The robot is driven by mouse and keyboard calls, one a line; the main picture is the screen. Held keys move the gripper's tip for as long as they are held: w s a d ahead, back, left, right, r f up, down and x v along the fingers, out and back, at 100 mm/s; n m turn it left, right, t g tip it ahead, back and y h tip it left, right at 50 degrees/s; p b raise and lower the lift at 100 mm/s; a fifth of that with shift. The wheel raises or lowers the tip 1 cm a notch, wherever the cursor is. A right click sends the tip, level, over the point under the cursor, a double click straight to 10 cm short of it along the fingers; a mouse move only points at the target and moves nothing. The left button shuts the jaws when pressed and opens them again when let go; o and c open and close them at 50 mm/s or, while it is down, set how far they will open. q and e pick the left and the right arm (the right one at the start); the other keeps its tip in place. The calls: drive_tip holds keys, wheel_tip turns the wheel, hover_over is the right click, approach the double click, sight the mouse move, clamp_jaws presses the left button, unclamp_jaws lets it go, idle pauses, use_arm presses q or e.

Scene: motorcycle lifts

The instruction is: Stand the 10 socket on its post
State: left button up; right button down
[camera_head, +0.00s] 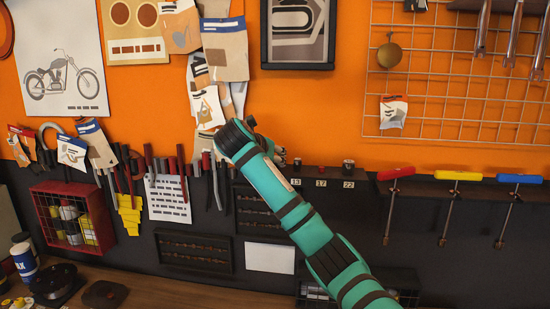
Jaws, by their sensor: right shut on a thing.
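My right arm, teal with dark bands, reaches up from the lower right to a rail on the wall. My right gripper (280,157) is mostly hidden behind its own wrist, at the left part of the rail, just left of the 13 label. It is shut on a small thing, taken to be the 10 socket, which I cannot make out. The 10 label and its post are hidden behind my arm. My left gripper is not in view.
On the rail, small sockets stand above the labels 13 (297,162), 17 (321,169) and 22 (348,165). Red, yellow and blue-handled tools (458,176) hang to the right. Pliers (165,165) hang close on the left. A dark rack (194,252) is below.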

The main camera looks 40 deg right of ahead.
drive_tip(key=shift+f, duration=0.1)
drive_tip(key=c, duration=1.2)
unclamp_jaws()
drive_tip(key=v, duration=1.2)
drive_tip(key=shift+f, duration=0.15)
